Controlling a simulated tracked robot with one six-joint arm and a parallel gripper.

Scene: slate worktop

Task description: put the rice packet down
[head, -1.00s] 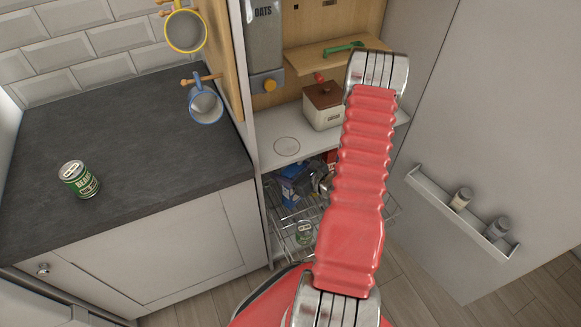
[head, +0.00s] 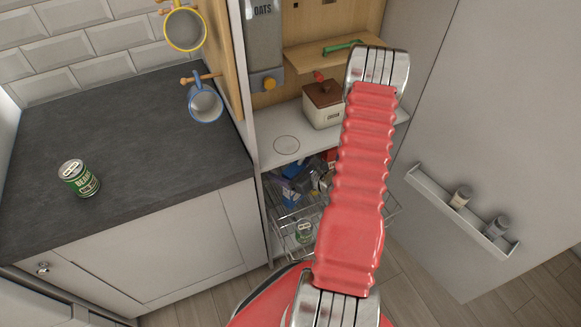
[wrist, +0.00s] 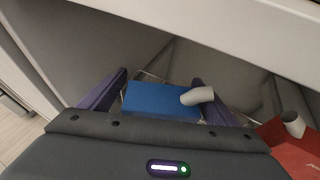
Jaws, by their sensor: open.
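In the wrist view my gripper (wrist: 160,78) is open, its two purple fingers apart. A blue packet (wrist: 150,98) with a white spout-like piece lies between and beyond the fingers. No lettering shows on it, so I cannot tell for certain that it is the rice packet, nor whether a finger touches it. In the head view blue shapes show at the wire rack (head: 283,226) in the lower cupboard, and a blue packet (head: 291,196) seems to be among them. My red arm hides much of that rack.
A red packet (wrist: 290,150) with a white spout is close at the right in the wrist view. A pale shelf (head: 275,150) lies above the rack. The open door (head: 440,140) bounds the right.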

